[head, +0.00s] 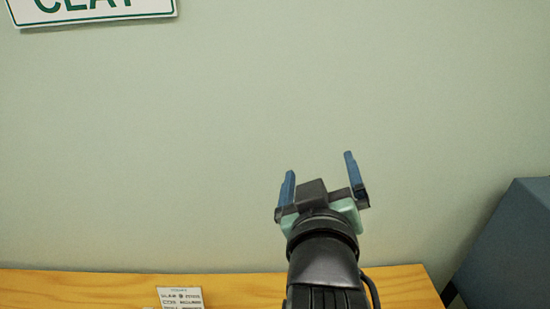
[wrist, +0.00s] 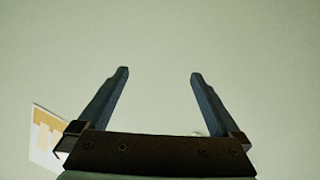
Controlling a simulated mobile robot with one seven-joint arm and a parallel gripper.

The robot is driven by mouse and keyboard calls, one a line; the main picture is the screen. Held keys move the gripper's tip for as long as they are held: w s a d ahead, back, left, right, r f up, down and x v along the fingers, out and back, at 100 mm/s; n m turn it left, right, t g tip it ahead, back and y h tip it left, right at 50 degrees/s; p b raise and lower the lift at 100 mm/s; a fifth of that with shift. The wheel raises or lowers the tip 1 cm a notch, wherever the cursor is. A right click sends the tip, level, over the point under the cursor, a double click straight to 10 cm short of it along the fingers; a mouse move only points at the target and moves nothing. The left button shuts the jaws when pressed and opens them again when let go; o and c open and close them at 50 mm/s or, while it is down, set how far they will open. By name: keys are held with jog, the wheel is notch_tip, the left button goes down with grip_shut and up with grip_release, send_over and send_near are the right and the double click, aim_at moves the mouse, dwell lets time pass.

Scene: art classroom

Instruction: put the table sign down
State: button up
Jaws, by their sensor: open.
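My gripper (head: 319,164) is raised in front of the wall, above the table. Its two blue fingers are spread wide with nothing between them, as the wrist view (wrist: 159,74) also shows. A small white card with dark print (head: 180,297), which may be the table sign, is at the bottom edge of the head view, over the wooden table (head: 80,287). Its lower part is cut off. It is apart from my gripper, below and to the left. In the wrist view a white and orange panel (wrist: 44,133) shows partly behind the left finger; I cannot tell what it is.
A white wall sign with green lettering (head: 90,8) hangs at the upper left. A blue-grey box-shaped thing (head: 512,245) stands at the right, beside the table end. The pale green wall (head: 200,130) is close behind the table. The air around my gripper is clear.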

jog(key=s+a+r+m+t, duration=0.1)
jog(key=s+a+r+t, duration=0.1)
jog(key=r, duration=0.7)
jog(key=s+a+r+m+t+y, duration=0.1)
jog(key=s+a+r+t, duration=0.1)
jog(key=s+r+t, duration=0.3)
jog(key=s+a+r+m+t+y, duration=0.1)
jog(key=s+r, duration=0.5)
jog(key=r, duration=0.8)
jog(key=a+t, duration=0.1)
jog(key=t, duration=0.1)
jog(key=shift+a+m+t, duration=0.25)
jog(key=shift+m+t, duration=0.05)
jog(key=shift+t, duration=0.1)
jog(key=shift+r, duration=0.1)
jog(key=shift+f+b, duration=0.6)
jog(key=shift+f, duration=0.05)
